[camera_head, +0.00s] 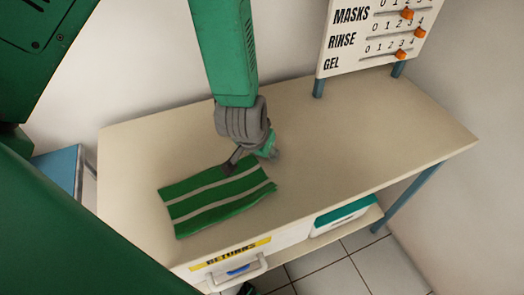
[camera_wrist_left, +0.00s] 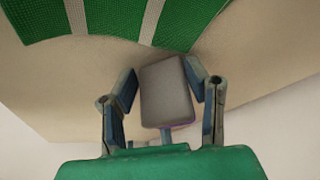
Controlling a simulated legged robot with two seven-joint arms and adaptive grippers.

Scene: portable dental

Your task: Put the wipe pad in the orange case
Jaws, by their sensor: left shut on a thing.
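My left gripper (camera_head: 250,158) reaches down from the top over the table, beside the far edge of a green-and-white striped cloth (camera_head: 217,196). In the left wrist view, its two fingers (camera_wrist_left: 165,92) are shut on a grey, flat, rounded block (camera_wrist_left: 167,98) with a thin purple edge, which looks like the wipe pad. The striped cloth (camera_wrist_left: 95,18) lies just past the fingertips there. In the head view the held block is mostly hidden by the gripper. I see no orange case. My right gripper is not in view.
The beige table (camera_head: 350,130) is clear to the right. A drawer marked RETURNS (camera_head: 238,262) with a white handle is at the front, beside a teal-lidded white box (camera_head: 345,214) on a lower shelf. A board with orange sliders (camera_head: 375,35) stands at the back right.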

